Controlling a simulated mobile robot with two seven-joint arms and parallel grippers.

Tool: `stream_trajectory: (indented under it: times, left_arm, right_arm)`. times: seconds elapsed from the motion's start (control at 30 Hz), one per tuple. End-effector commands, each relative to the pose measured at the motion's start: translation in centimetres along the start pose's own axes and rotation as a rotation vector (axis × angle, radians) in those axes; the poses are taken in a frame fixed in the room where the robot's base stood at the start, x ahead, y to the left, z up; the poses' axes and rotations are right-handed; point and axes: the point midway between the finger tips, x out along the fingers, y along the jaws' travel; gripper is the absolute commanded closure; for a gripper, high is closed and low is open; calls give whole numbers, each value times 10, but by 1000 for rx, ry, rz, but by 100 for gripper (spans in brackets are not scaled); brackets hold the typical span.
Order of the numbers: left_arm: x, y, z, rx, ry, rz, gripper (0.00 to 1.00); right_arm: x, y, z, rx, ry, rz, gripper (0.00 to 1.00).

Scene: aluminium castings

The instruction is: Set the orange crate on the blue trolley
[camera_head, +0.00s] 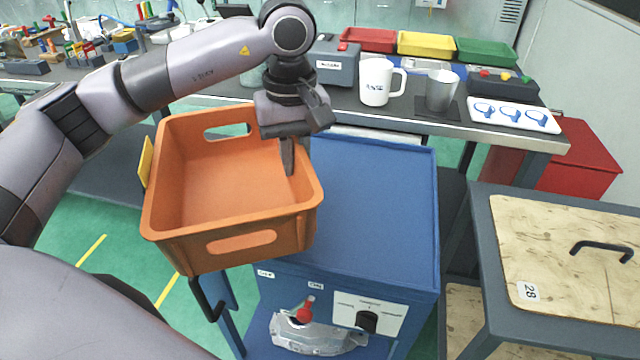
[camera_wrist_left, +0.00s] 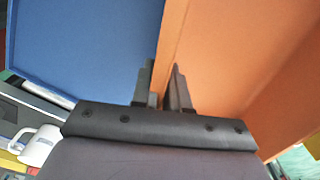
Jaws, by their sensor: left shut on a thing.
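The orange crate (camera_head: 230,219) is empty and roughly upright in the head view. It overlaps the left part of the blue trolley (camera_head: 380,200) and extends beyond its left side. I cannot tell whether its base touches the trolley top. My left gripper (camera_head: 289,158) is shut on the crate's right wall, with one finger inside. In the left wrist view, the gripper (camera_wrist_left: 160,85) has the wall between its fingers, the crate (camera_wrist_left: 235,50) on the right and the bare blue trolley top (camera_wrist_left: 80,45) on the left. My right gripper is out of view.
The trolley top's right part is clear. Behind it, a bench holds a white mug (camera_head: 376,82), a metal cup (camera_head: 441,90) and a white tray (camera_head: 514,115). A wood-topped cart (camera_head: 575,240) stands at right, a red bin (camera_head: 590,165) behind it.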

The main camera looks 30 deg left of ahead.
Motion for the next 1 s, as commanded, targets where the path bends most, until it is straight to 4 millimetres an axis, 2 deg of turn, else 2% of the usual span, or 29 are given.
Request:
stream_trajectory:
  times: [0.03,0.47,1.0]
  left_arm:
    - [-8,-2,-8,-96,3,1,100]
    - [-47,-20,-62,-957,10,8,100]
    - [-92,-56,-120,-2035,-2,-4,100]
  right_arm:
    - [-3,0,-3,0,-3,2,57]
    - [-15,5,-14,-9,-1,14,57]
    - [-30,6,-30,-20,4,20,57]
